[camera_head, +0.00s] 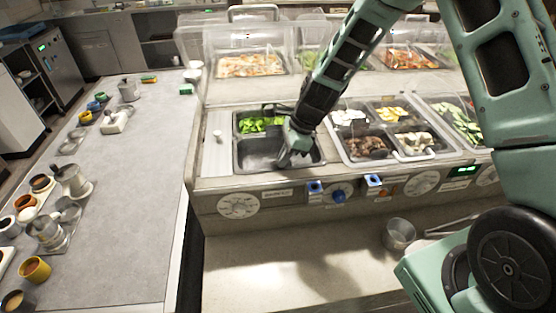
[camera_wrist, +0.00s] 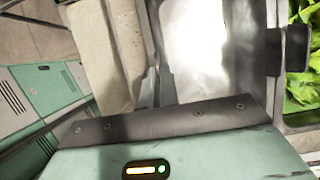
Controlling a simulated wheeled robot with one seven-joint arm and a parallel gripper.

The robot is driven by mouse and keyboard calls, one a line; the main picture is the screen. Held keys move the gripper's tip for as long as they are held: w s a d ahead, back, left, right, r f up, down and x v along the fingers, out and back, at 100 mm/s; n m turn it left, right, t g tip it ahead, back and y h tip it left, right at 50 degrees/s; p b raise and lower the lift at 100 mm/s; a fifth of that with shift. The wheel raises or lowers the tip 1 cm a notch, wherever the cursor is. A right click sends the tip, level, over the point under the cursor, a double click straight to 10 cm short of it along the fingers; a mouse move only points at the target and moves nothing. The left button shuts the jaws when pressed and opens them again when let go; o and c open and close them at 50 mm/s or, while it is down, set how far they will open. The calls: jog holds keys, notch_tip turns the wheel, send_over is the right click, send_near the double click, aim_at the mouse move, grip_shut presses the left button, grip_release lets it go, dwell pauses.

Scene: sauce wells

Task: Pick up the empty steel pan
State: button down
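The empty steel pan (camera_head: 254,158) sits in the front left well of the sauce counter, with a bare, shiny inside. In the wrist view its bright steel inside (camera_wrist: 195,50) fills the upper middle. My gripper (camera_head: 284,158) points down at the right part of this pan, its fingers overlapping the pan in the picture. Whether they touch it is unclear. Parts of the fingers are hidden, and their spacing does not show clearly. A pan of chopped green vegetable (camera_head: 262,125) lies just behind, and its greens (camera_wrist: 300,75) show at the right of the wrist view.
Filled pans with brown pieces (camera_head: 366,146) and white pieces (camera_head: 412,141) stand to the right. Clear lids (camera_head: 240,42) rise behind. A round metal pot (camera_head: 399,234) stands on the lower shelf, which is clear at left.

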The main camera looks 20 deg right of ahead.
jog(key=shift+r, duration=0.1)
dwell(0.6)
notch_tip(320, 180, up, 10)
jog(key=b, duration=0.3)
dwell(0.4)
